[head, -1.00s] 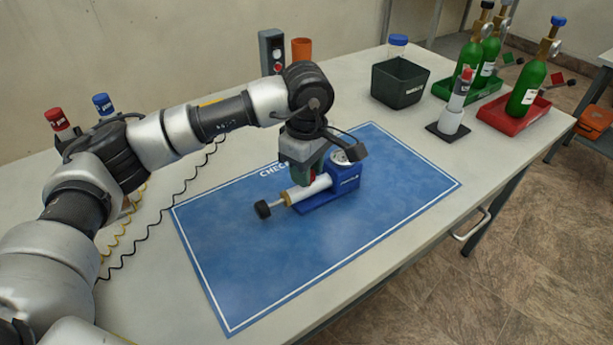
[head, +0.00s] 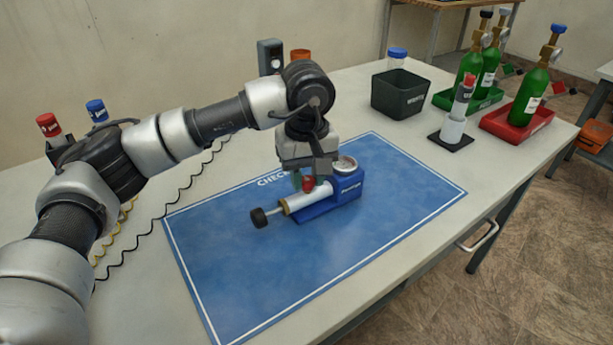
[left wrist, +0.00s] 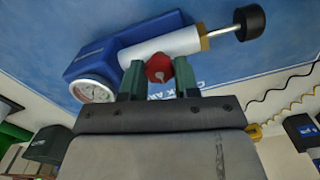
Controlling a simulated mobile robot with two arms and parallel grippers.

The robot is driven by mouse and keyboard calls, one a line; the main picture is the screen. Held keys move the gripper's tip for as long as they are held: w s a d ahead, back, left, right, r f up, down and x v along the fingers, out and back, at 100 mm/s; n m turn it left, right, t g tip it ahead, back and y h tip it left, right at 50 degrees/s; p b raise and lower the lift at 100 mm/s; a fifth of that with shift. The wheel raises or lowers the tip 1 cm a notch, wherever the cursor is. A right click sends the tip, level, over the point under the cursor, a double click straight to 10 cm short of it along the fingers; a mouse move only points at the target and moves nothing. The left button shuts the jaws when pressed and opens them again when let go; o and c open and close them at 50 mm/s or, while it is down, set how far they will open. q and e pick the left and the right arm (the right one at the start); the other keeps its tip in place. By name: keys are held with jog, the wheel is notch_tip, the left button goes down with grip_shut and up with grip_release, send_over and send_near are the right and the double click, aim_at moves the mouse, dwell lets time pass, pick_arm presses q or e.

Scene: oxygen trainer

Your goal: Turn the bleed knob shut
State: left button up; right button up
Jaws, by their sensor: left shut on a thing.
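The red bleed knob (head: 308,184) sits on the side of a blue hand pump with a white barrel (head: 312,194), a round gauge (head: 345,163) and a black plunger handle (head: 259,217). The pump lies on the blue mat (head: 240,270). My left gripper (head: 303,182) points down at the knob, its green fingers on either side of it. In the left wrist view the red knob (left wrist: 158,69) is between the two green fingertips (left wrist: 158,78), and the gripper is shut on it. My right gripper is not in view.
A dark bin (head: 398,95), a stand with a white and red cylinder (head: 453,130), and green bottles in a green tray (head: 470,100) and a red tray (head: 515,128) stand at the back right. Coiled cords (head: 168,212) lie on the left. The mat's front is clear.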

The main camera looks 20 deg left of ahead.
aim_at(307, 178)
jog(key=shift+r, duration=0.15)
pick_arm(q)
jog(key=o, duration=0.9)
jog(key=shift+r, duration=0.3)
notch_tip(307, 178, up, 10)
jog(key=shift+r+p, duration=0.15)
jog(key=shift+p, duration=0.4)
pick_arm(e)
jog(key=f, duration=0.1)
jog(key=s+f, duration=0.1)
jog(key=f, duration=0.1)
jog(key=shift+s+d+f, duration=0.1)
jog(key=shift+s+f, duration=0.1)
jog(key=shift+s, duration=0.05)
